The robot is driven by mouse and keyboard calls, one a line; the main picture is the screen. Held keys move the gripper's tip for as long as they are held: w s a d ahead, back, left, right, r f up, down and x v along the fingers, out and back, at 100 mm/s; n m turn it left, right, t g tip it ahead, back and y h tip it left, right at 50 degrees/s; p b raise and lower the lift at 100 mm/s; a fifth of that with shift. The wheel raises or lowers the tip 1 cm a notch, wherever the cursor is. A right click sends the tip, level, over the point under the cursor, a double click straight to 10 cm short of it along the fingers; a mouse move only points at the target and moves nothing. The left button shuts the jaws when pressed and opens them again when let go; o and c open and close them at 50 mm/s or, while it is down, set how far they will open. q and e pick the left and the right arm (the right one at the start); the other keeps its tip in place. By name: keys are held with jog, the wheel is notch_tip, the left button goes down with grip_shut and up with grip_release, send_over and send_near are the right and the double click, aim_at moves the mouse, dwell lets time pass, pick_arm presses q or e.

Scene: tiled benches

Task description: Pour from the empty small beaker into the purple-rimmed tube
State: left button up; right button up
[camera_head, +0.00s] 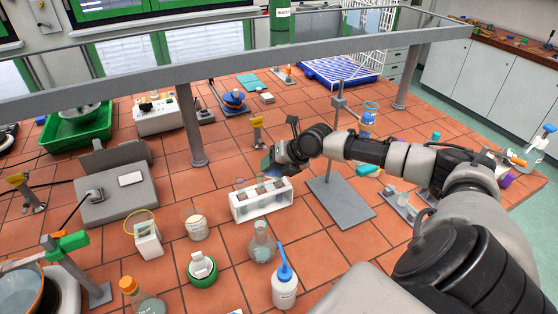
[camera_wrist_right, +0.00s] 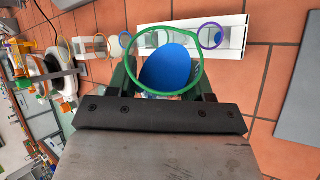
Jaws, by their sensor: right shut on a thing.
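My right gripper (camera_wrist_right: 165,85) is shut on a green-rimmed beaker (camera_wrist_right: 189,91); a blue surface, seemingly liquid, shows inside it. In the head view my right gripper (camera_head: 275,167) holds the beaker just behind and above the white tube rack (camera_head: 262,208). In the right wrist view the purple-rimmed tube (camera_wrist_right: 211,36) stands in the rack, beyond the beaker's rim and to its right. Other tubes with different rims stand left of it. The head view is too small to show the purple rim clearly. My left gripper is not in view.
A stand with a grey base (camera_head: 341,203) is right of the rack. A flask (camera_head: 262,246), a wash bottle (camera_head: 285,289) and a green-based container (camera_head: 202,270) stand in front. A beaker (camera_head: 195,226) is at left. A shelf post (camera_head: 191,125) rises behind.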

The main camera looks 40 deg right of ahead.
dwell(0.8)
jog(key=shift+h, duration=0.3)
jog(key=shift+r, duration=0.1)
dwell(0.8)
jog(key=shift+y+b, duration=0.4)
jog(key=shift+b, duration=0.05)
dwell(3.6)
jog(key=shift+h, duration=0.3)
dwell(0.4)
jog(key=shift+n+t+h, duration=0.5)
jog(key=shift+t+h, duration=0.1)
jog(key=shift+t, duration=0.1)
